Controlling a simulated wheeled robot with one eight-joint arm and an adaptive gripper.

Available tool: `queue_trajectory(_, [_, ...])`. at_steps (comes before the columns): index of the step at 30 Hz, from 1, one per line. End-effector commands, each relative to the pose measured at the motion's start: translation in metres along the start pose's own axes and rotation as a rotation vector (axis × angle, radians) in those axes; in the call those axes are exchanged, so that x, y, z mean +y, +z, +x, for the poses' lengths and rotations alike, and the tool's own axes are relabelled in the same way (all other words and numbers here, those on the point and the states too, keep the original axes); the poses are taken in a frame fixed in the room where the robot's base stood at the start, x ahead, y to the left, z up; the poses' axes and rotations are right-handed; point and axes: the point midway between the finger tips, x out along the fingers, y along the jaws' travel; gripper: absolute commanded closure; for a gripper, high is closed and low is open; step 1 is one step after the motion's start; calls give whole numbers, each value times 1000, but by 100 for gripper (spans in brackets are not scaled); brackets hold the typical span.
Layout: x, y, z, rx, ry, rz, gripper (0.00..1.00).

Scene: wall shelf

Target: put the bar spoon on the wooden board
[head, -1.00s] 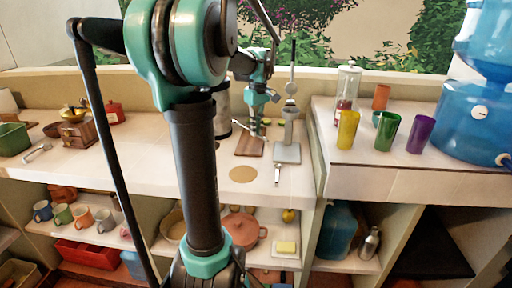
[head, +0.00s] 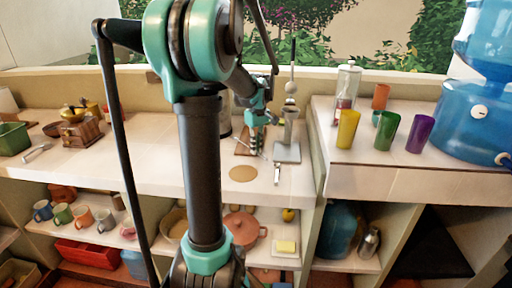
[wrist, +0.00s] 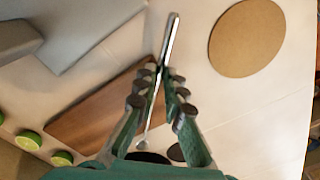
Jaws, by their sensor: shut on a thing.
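My gripper (wrist: 157,75) is shut on the bar spoon (wrist: 169,40), a thin silver rod between the fingertips in the wrist view. One end reaches up over the pale counter, and the other runs back between the fingers. The brown wooden board (wrist: 95,112) lies just left of the fingers and partly under them. I cannot tell whether the spoon touches the board.
A round cork mat (wrist: 247,38) lies in front of the board. Lime halves (wrist: 29,140) lie beyond the board. The counter's left-middle (head: 130,160) is clear.

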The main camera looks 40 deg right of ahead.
Motion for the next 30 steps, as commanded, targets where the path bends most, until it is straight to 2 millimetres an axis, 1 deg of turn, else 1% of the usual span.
queue_trajectory(1, [0,0,2,0,0,0,100])
queue_trajectory(2, [0,0,1,0,0,0,88])
queue_trajectory(6, [0,0,1,0,0,0,71])
queue_trajectory(15, [0,0,0,0,0,0,70])
queue_trajectory(19, [0,0,-7,0,0,0,70])
queue_trajectory(23, [0,0,-27,0,0,0,70])
queue_trajectory(30, [0,0,-77,0,0,0,70])
